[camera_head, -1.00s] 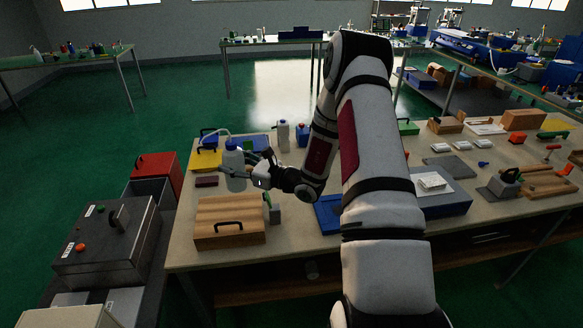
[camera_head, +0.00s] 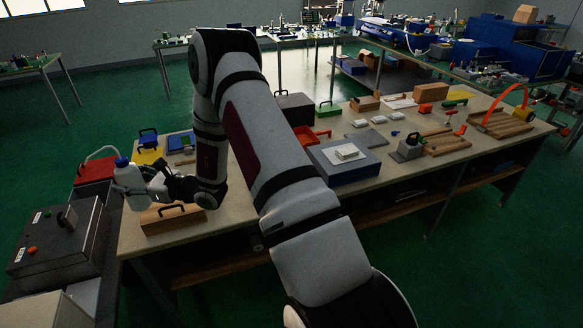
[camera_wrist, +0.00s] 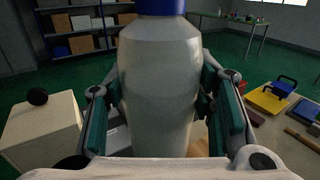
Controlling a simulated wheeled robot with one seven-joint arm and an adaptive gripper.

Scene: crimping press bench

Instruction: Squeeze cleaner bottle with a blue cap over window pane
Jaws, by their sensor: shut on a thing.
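The white cleaner bottle (camera_head: 131,187) has a blue cap (camera_head: 122,162) and a thin bent white tube (camera_head: 101,151) from its top, pointing left. My gripper (camera_head: 143,189) is shut on its body and holds it raised and roughly upright by the left end of the bench. In the wrist view the bottle (camera_wrist: 160,90) fills the middle, with a green-padded finger on each side, and the cap (camera_wrist: 161,6) is cut off at the top. I cannot make out a window pane in either view.
A wooden case (camera_head: 172,219) is on the bench just right of the bottle. A red box (camera_head: 92,172) and a grey metal box (camera_head: 52,243) stand left. The bench (camera_head: 300,203) holds a blue box (camera_head: 345,165) and many tools. In the wrist view, a pale cabinet (camera_wrist: 40,130) stands left.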

